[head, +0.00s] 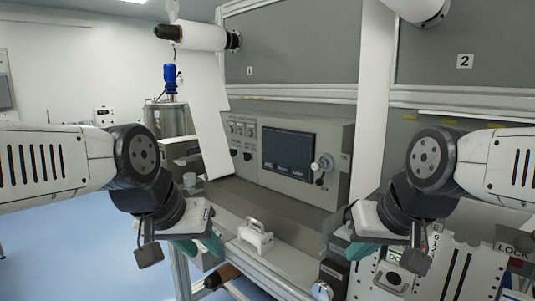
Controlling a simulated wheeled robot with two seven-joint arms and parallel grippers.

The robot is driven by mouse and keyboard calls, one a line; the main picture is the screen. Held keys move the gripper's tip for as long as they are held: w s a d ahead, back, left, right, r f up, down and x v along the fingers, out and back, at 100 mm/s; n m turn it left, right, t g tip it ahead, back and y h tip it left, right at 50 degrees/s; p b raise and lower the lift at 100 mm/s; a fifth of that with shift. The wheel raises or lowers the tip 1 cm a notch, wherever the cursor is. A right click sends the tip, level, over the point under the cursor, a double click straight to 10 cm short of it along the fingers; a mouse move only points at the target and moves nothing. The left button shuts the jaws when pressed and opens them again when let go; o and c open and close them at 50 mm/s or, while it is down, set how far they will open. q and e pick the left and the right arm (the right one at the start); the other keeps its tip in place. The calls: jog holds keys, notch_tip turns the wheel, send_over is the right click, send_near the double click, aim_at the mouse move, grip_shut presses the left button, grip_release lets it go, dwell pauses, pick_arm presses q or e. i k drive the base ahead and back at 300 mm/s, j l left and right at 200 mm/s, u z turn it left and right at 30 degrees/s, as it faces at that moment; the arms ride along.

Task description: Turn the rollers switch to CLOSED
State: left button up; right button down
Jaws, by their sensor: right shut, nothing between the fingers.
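A dark switch (394,279) sits on a white plate under a partly hidden label that starts with "DO". I cannot read which of these is the rollers switch, and no CLOSED marking is legible. My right gripper (362,251), with teal fingers, is shut and empty above and between the knob and the switch. My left gripper (205,246) hangs at the left, in front of the machine's edge and apart from the knob; its finger gap is unclear.
A control panel (337,134) with a dark screen (289,151) and a grey knob (324,163) stands behind. A white handle-like part (256,237) sits on the ledge between my grippers. A white web (207,120) hangs from a roller.

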aim_at(233, 153)
jog(key=u, duration=0.35)
jog(key=i+j+z, duration=0.1)
jog(key=i+j, duration=0.3)
jog(key=i, duration=0.15)
jog(key=i+j+z, duration=0.15)
jog(key=i+j, duration=0.3)
jog(key=i, duration=0.15)
